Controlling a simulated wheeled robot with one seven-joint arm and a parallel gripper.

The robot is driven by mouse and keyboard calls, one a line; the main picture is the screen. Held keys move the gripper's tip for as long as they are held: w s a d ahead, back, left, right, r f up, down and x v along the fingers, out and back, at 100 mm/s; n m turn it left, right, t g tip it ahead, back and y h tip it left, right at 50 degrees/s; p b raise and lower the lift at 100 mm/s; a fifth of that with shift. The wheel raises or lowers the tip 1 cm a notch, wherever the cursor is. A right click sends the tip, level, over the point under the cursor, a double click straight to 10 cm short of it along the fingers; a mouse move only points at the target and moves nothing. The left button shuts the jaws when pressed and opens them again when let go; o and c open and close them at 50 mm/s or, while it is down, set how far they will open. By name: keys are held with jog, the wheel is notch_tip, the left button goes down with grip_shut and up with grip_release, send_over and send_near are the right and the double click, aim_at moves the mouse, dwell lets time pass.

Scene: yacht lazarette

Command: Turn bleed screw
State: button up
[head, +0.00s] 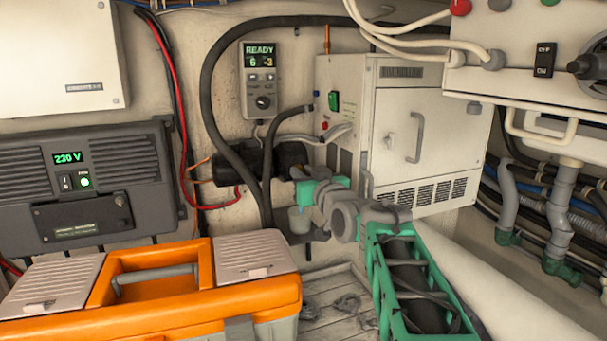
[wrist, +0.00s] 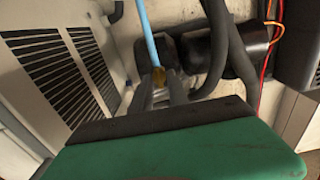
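My gripper (head: 300,175) is at the end of my arm, in front of the dark pump unit (head: 283,158) beside the cream cabinet. In the wrist view, the two grey fingers (wrist: 163,92) point at a small yellow-brass fitting (wrist: 159,75), which looks like the bleed screw. The fitting shows between or just beyond the fingertips. A light blue tube (wrist: 151,35) runs up from it. I cannot tell whether the fingers touch the fitting. In the head view the fitting is hidden by my gripper and arm.
The cream cabinet (head: 421,125) stands close on the right of the pump. Thick black hoses (head: 212,100) curve down beside the pump. An orange toolbox (head: 150,311) sits at the front left. A display unit reading READY (head: 262,85) hangs above the pump.

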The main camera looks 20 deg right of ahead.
grip_shut()
